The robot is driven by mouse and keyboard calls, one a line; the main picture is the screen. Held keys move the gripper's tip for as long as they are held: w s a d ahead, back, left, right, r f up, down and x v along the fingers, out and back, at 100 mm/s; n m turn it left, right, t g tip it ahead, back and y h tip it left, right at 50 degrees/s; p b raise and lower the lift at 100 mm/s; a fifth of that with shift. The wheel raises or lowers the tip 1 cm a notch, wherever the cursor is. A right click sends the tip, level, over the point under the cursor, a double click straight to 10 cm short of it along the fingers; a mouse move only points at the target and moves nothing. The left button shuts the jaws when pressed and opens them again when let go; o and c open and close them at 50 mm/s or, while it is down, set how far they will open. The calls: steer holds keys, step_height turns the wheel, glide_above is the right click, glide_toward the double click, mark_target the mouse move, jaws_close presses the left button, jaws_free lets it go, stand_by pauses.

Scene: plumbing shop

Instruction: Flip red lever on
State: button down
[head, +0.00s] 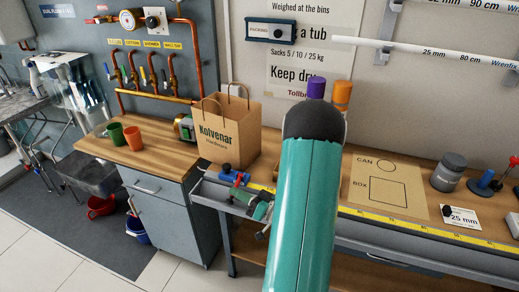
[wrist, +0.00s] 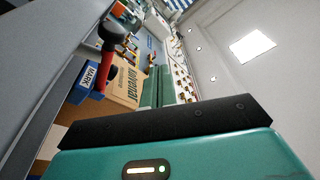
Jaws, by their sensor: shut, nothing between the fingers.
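My gripper (wrist: 157,85) is shut and empty in the wrist view, with its two green fingers close together. In the head view my teal arm blocks the middle, and I cannot make out the fingertips. A red lever with a dark round knob (wrist: 110,35) stands close by at upper left in the wrist view, apart from the fingers. Beside it is a blue block marked MARK (wrist: 94,76). A small red handle (head: 238,178) by a blue body shows on the bench in the head view. Valve levers (head: 143,76) of several colours sit on copper pipes; their positions are too small to tell.
A Kolvenar paper bag (head: 229,130) stands behind the bench's grey front rail, and in the wrist view beyond the fingers (wrist: 122,88). Orange and green mugs (head: 132,136) stand on the left counter. A yellow tape (head: 400,223) runs along the right bench; a dark jar (head: 449,170) stands there.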

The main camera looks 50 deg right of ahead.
steer(key=shift+a+f, duration=0.1)
steer(key=shift+f, duration=0.25)
stand_by(0.4)
